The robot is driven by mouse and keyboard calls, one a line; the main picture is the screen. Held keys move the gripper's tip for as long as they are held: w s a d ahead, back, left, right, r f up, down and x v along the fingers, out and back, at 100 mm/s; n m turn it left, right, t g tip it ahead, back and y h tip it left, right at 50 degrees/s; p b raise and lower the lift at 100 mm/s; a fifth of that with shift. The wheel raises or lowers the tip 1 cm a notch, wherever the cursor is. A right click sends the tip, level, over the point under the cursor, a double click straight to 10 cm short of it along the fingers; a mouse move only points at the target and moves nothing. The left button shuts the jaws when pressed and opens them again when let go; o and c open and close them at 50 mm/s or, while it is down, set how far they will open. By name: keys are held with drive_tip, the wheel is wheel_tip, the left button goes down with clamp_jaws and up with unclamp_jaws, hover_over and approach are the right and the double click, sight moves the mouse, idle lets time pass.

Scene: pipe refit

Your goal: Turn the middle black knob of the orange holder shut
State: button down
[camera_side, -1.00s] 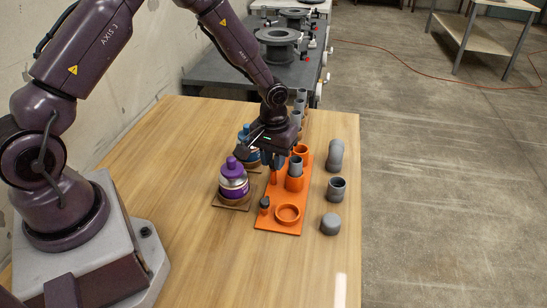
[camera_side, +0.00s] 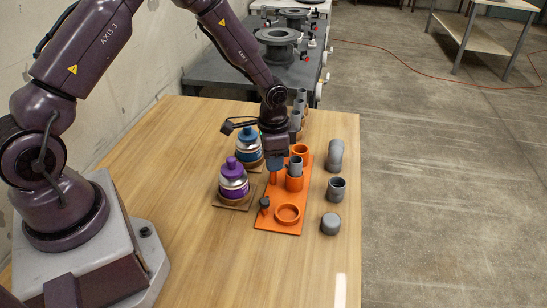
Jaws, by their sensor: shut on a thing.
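The orange holder (camera_side: 270,222) is a flat plate on the wooden table, with round cups along its right side. My gripper (camera_side: 275,164) points down over the left side of the holder, around its middle. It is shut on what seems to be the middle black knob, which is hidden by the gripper. An orange post shows just below the fingers. The near black knob (camera_side: 264,202) stands upright at the holder's front left. A grey pipe piece (camera_side: 295,164) stands in an orange cup to the right of the gripper.
A purple-capped bottle (camera_side: 233,182) and a blue-capped bottle (camera_side: 248,148) stand close left of the holder. A grey elbow (camera_side: 335,156), a grey cup-shaped fitting (camera_side: 336,189) and a grey cap (camera_side: 330,224) lie to the right. The front of the table is clear.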

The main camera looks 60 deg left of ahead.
drive_tip(key=shift+m, duration=1.9)
drive_tip(key=c, duration=1.3)
unclamp_jaws()
drive_tip(key=shift+o, duration=0.2)
wheel_tip(320, 180, up, 13)
